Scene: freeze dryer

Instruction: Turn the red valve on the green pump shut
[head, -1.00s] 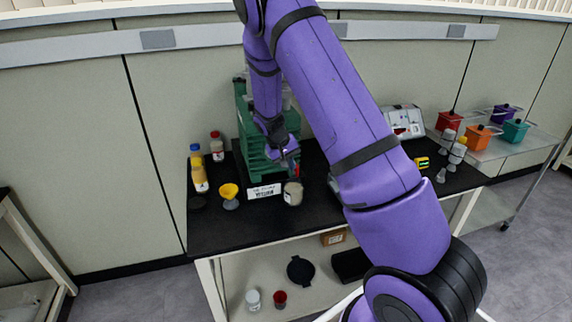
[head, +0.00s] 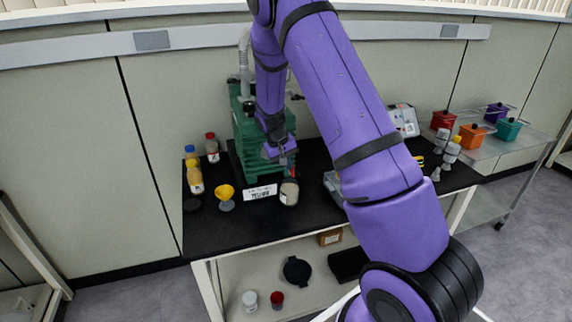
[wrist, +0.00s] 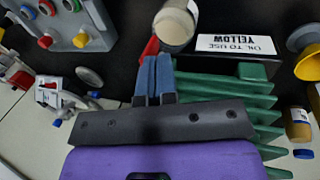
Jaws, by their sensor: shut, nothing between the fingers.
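The green pump (head: 244,135) stands on the black bench top, behind and left of my gripper in the head view. Its ribbed green side (wrist: 225,100) also shows in the wrist view, right of and under my fingers. The red valve (wrist: 150,47) shows as a small red piece at the left of my fingertips. It is very near them, but whether they touch I cannot tell. In the head view the red valve (head: 292,171) is a small red spot just below my gripper (head: 287,160). My gripper (wrist: 153,60) is shut and empty, its blue fingers together.
A beige jar (head: 289,193) and a white sign reading YELLOW (wrist: 240,45) stand close to the fingertips. A grey device with coloured knobs (wrist: 75,22) shows in the wrist view.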

